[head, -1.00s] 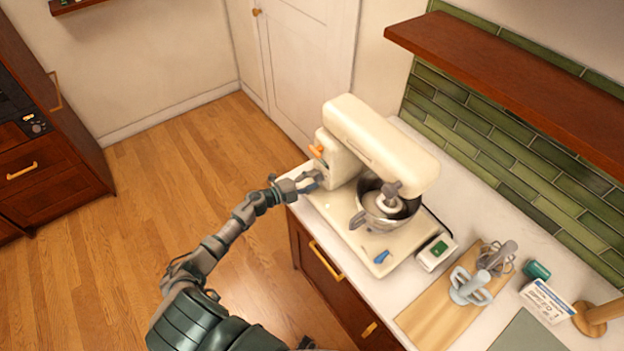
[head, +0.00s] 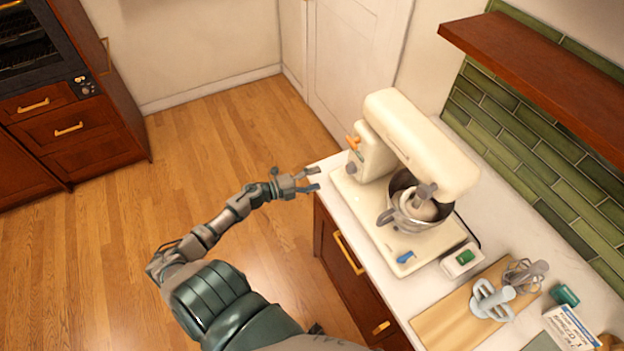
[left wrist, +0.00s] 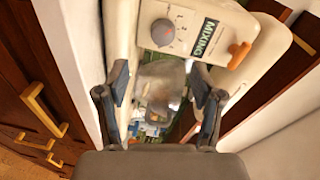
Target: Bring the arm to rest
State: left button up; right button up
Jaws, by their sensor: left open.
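My left gripper (head: 312,180) is open and empty in the head view, just off the left edge of the counter. It is apart from the cream stand mixer (head: 408,150), which stands to its right with a steel bowl (head: 415,218) under its head. My right gripper is not in view.
The white counter (head: 413,298) holds a small white device with a green screen (head: 461,261), a wooden board (head: 450,318) and beater attachments (head: 492,300). A wooden shelf (head: 540,70) hangs above. The wooden floor (head: 110,250) at left is clear. An oven stands far left.

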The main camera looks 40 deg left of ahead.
pick_arm(q)
jog(key=shift+s+a+r, duration=0.1)
jog(key=shift+s+a, duration=0.05)
jog(key=shift+s, duration=0.2)
dwell(0.3)
